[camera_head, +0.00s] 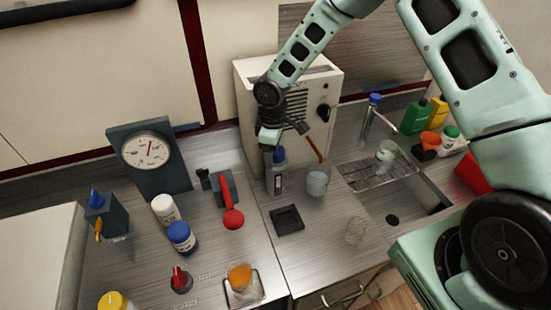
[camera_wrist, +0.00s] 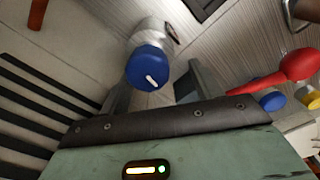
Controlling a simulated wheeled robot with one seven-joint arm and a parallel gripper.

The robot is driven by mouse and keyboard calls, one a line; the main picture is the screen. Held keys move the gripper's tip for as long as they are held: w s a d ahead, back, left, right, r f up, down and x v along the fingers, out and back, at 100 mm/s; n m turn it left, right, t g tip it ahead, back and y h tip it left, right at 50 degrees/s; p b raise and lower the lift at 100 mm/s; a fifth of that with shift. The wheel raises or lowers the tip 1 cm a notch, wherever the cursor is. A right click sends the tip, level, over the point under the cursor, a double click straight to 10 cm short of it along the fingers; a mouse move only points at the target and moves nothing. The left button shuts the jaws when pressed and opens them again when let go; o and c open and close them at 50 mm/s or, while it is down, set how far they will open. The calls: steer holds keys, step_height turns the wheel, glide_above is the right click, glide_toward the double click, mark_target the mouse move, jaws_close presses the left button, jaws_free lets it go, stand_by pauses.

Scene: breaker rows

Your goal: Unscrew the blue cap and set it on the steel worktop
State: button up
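A bottle (camera_head: 277,181) with a blue cap (camera_head: 279,155) stands upright on the steel worktop (camera_head: 325,250), in front of the white ventilated cabinet. My gripper (camera_head: 268,153) is right at the cap and partly hides it in the head view. In the wrist view the blue cap (camera_wrist: 147,68), with a white mark on top, lies in front of the opening between my two spread fingers (camera_wrist: 153,90). The cap is on the bottle (camera_wrist: 152,32). I cannot tell whether a finger touches it.
The white cabinet (camera_head: 250,90) stands close behind the bottle. A cup (camera_head: 317,183) is close on the right, a black square tray (camera_head: 287,220) in front, and a red-handled lever (camera_head: 232,216) to the left. Another blue-capped jar (camera_head: 181,237) stands farther left.

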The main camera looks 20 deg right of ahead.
steer(key=m, duration=0.1)
steer(key=d+m+b, duration=0.1)
steer(key=m, duration=0.1)
steer(key=w+m+b, duration=0.1)
steer(key=m, duration=0.1)
steer(key=shift+d+f, duration=0.3)
steer(key=m+b, duration=0.1)
steer(key=m, duration=0.1)
steer(key=shift+m, duration=0.3)
steer(key=m+b, duration=0.1)
steer(key=m, duration=0.3)
steer(key=shift+s+b, duration=0.1)
steer(key=shift+b, duration=0.2)
steer(key=m, duration=0.3)
steer(key=shift+s+r, duration=0.1)
steer(key=shift+r, duration=0.1)
steer(key=shift+s, duration=0.1)
steer(key=shift+c, duration=0.3)
steer(key=c, duration=0.8)
steer(key=n, duration=0.5)
steer(key=shift+p, duration=0.3)
